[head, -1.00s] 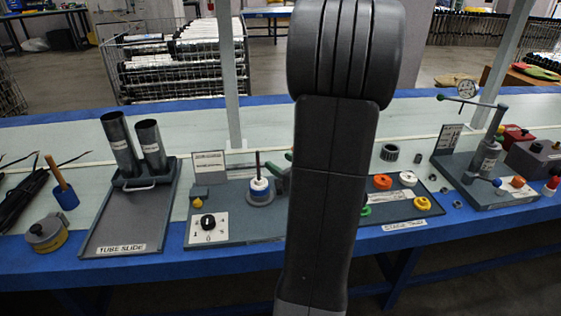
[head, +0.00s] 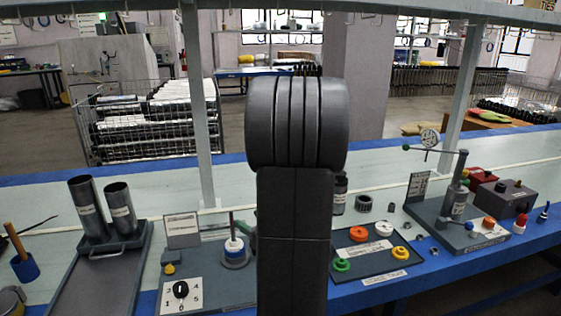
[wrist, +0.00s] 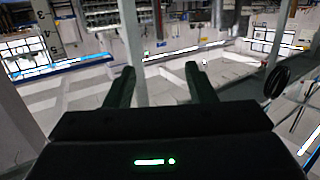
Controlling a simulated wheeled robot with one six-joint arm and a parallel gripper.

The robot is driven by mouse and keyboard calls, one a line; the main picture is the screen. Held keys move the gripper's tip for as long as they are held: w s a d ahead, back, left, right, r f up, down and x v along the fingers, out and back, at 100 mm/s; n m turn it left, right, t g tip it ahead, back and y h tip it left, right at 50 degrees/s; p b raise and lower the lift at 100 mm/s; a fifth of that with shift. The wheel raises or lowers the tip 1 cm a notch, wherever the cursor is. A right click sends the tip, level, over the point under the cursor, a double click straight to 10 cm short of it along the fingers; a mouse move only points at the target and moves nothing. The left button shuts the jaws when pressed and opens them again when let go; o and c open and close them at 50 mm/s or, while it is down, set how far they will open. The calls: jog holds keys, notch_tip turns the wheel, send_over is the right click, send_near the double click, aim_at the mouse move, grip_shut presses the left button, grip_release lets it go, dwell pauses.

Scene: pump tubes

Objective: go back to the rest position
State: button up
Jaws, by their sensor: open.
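My gripper (wrist: 160,84) shows in the wrist view with its two dark fingers apart and nothing between them. Beyond the fingers the wrist view shows only the room, at an odd tilt. In the head view my arm stands upright in the middle, and the gripper itself is not seen there. The arm hides part of the bench behind it.
The bench (head: 370,187) carries a tube slide with two metal tubes (head: 122,208), a dial board (head: 181,290), a tray of coloured rings (head: 372,252) and a press stand (head: 459,200). A wire cage (head: 145,122) stands behind. Bare bench lies at the back.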

jog(key=x, duration=1.1)
jog(key=shift+w+a+r+b, duration=0.15)
jog(key=shift+w+a+b, duration=0.1)
jog(key=shift+a+b, duration=0.15)
jog(key=shift+d, duration=0.1)
jog(key=p+v, duration=0.1)
jog(key=v, duration=1.2)
jog(key=b+x, duration=0.1)
jog(key=x, duration=1.2)
notch_tip(320, 180, up, 7)
jog(key=p, duration=0.7)
jog(key=shift+r, duration=0.15)
